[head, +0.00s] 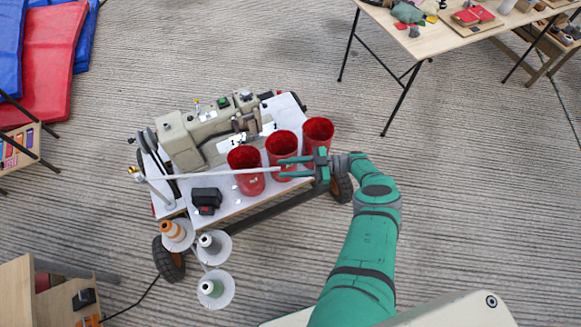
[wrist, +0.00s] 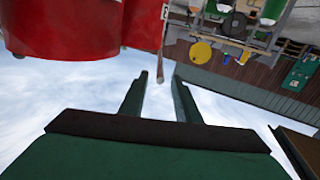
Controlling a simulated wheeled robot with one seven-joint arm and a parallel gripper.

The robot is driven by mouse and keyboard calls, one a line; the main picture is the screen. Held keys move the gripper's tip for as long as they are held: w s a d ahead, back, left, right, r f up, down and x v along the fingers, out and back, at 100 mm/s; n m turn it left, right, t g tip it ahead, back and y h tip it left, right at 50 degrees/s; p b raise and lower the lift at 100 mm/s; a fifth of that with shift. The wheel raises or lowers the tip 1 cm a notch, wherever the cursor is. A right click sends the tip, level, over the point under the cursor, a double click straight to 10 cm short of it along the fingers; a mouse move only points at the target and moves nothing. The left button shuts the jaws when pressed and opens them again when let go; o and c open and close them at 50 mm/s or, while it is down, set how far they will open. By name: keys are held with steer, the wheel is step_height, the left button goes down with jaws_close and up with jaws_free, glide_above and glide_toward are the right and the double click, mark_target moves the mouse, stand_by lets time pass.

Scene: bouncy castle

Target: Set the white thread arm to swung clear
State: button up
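The white thread arm (head: 205,174) is a thin pale rod. It runs from a post at the left end of the sewing cart across the front of the red cups. My gripper (head: 282,170) is at the rod's right end, beside the red cups, with its fingers pointing left. In the wrist view my gripper (wrist: 159,80) is open, with its fingers apart. The tip of the rod (wrist: 161,60) shows at the gap between the fingertips, with space on both sides. I cannot tell how deep it reaches between them.
Three red cups (head: 245,181) stand close by the rod. A beige sewing machine (head: 190,140) is behind them, and a black box (head: 205,198) sits at the front. Thread spools (head: 213,287) hang off the front left. Floor to the right is open, with a table (head: 455,50) beyond.

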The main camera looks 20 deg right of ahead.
steer(key=shift+v, duration=0.75)
